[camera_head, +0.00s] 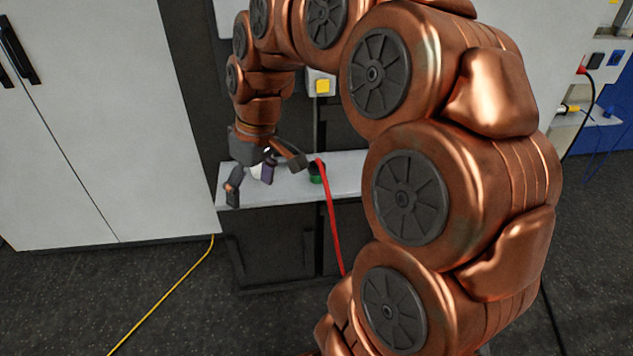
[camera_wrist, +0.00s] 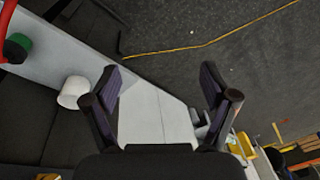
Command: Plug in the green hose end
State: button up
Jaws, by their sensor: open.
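A green and black hose end (camera_head: 316,173) is at the shelf, right of my gripper. A red hose (camera_head: 331,220) passes beside it and hangs over the shelf's front edge; I cannot tell how the two join. In the wrist view the green piece (camera_wrist: 18,44) is at the upper left, beside part of the red hose (camera_wrist: 6,22). My gripper (camera_head: 262,178) is open above the shelf, left of the green piece and apart from it. In the wrist view nothing is between its fingers (camera_wrist: 160,100). No matching socket is clearly visible.
A white cylinder (camera_wrist: 72,92) stands on the shelf (camera_head: 346,172), left of my fingers in the wrist view. A white cabinet (camera_head: 95,120) stands at the left. A yellow cable (camera_head: 165,295) lies on the dark floor. A yellow button box (camera_head: 322,86) is above the shelf.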

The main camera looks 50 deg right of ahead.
jog(key=w+d+f+t+b, duration=0.1)
jog(key=w+d+b, duration=0.15)
jog(key=d, duration=0.45)
jog(key=w+d+f+t+b, duration=0.1)
jog(key=w+d+f, duration=0.15)
jog(key=d, duration=0.45)
jog(key=t+h+b, duration=0.1)
jog(key=b, duration=0.2)
send_near(319, 163)
jog(key=shift+r+m, duration=0.1)
jog(key=shift+m, duration=0.2)
jog(key=shift+p+x, duration=0.5)
jog(key=shift+x, duration=2.95)
jog(key=shift+d, duration=0.1)
jog(key=shift+p+x, duration=0.4)
jog(key=shift+x, duration=2.25)
